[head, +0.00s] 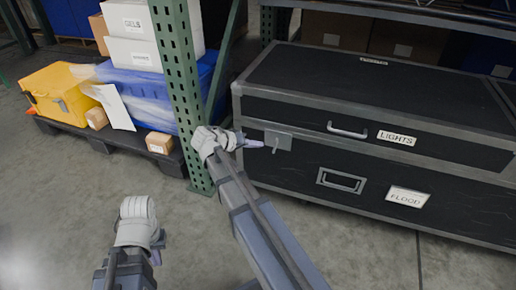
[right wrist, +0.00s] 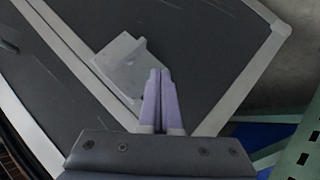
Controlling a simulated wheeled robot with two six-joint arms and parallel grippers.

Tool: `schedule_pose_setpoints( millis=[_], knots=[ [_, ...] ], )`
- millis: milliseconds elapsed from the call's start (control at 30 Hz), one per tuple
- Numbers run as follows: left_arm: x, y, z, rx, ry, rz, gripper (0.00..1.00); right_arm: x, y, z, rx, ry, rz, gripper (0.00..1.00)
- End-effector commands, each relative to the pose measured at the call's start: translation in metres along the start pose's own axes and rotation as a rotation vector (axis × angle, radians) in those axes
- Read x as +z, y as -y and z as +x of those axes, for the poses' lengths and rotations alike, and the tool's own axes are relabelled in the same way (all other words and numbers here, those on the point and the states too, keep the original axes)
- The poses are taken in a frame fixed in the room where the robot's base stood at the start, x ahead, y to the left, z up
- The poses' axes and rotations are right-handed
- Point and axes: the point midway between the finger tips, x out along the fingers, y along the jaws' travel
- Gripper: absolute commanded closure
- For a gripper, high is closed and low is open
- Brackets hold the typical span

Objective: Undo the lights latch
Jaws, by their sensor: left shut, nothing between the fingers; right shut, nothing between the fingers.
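The lights latch is a grey metal plate with a small tab (head: 279,140) at the left end of the black case's front, by the seam below the white LIGHTS label (head: 396,138). My right gripper (head: 259,143) is shut and empty, its fingertips just left of the latch. In the right wrist view the latch (right wrist: 122,62) lies beyond the shut fingertips (right wrist: 160,75); I cannot tell whether they touch it. My left gripper (head: 156,254) is shut and empty, low over the floor at the lower left, away from the case.
The case (head: 400,85) has a handle (head: 347,131) and a lower FLOOD label (head: 408,197). A green perforated post (head: 180,75) stands close left of my right gripper. Beyond it are a yellow tote (head: 58,92) and a blue tote (head: 150,90) on a dark pallet. The front floor is clear.

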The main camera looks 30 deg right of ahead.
Motion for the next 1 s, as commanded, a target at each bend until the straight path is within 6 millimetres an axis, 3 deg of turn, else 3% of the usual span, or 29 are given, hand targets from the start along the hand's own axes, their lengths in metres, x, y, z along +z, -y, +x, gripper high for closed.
schedule_pose_setpoints(
  millis=[33,533,1000],
  knots=[
    [0.000,0.001,-0.004,0.000,0.000,0.000,1.00,-0.011,0.003,0.000,0.001,0.000,0.000,1.00],
    [0.001,0.001,-0.013,0.000,0.000,0.000,1.00,0.004,0.041,-0.076,-0.001,-0.001,-0.001,1.00],
    [0.001,0.001,-0.013,0.000,0.000,0.000,1.00,0.007,0.047,-0.088,0.000,0.000,0.000,1.00]
  ],
)
